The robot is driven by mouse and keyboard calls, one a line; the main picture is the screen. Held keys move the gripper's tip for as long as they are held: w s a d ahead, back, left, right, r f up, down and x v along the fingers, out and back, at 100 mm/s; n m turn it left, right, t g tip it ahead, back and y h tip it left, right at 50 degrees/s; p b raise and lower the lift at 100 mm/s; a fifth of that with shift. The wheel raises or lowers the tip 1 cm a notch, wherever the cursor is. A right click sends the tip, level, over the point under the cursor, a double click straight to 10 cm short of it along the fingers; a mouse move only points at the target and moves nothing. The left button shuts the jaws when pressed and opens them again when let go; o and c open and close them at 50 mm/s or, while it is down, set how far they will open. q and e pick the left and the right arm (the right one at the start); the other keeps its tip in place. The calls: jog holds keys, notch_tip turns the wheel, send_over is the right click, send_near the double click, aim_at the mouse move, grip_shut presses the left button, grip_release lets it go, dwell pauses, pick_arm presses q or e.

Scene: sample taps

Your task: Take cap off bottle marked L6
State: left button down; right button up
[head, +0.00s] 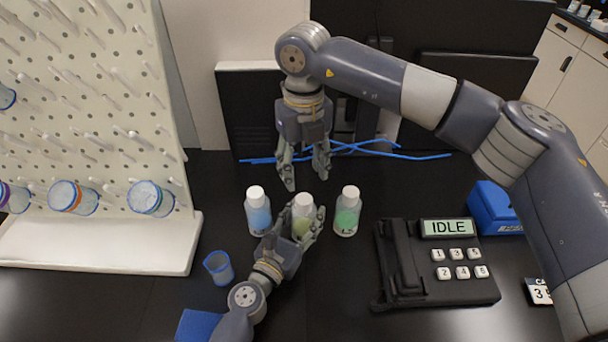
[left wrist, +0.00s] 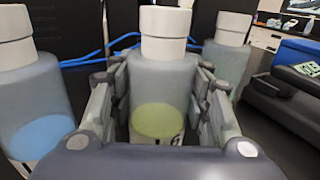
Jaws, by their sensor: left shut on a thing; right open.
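Three clear bottles with white caps stand in a row: the left bottle (head: 258,213) has blue liquid, the middle bottle (head: 304,224) yellow-green, the right bottle (head: 347,213) green. I cannot read their labels, so which is L6 is unclear. My left gripper (head: 301,222) is shut around the middle bottle's body; the left wrist view shows its fingers (left wrist: 158,105) on both sides of the bottle (left wrist: 165,80). That bottle's white cap (head: 304,199) is on and clear above the fingers. My right gripper (head: 305,181) is open and empty, pointing down, just above and behind the middle cap.
A white pegboard (head: 90,120) with several capped containers stands at left. A small blue cup (head: 218,267) is near my left gripper. A phone-like device (head: 440,262) reading IDLE and a blue box (head: 494,208) are at right. Blue cables (head: 390,154) lie behind.

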aim_at(304, 198)
jog(key=m, duration=2.2)
jog(key=shift+m, duration=0.3)
jog(key=shift+f, duration=4)
jog(key=c, duration=1.2)
grip_shut()
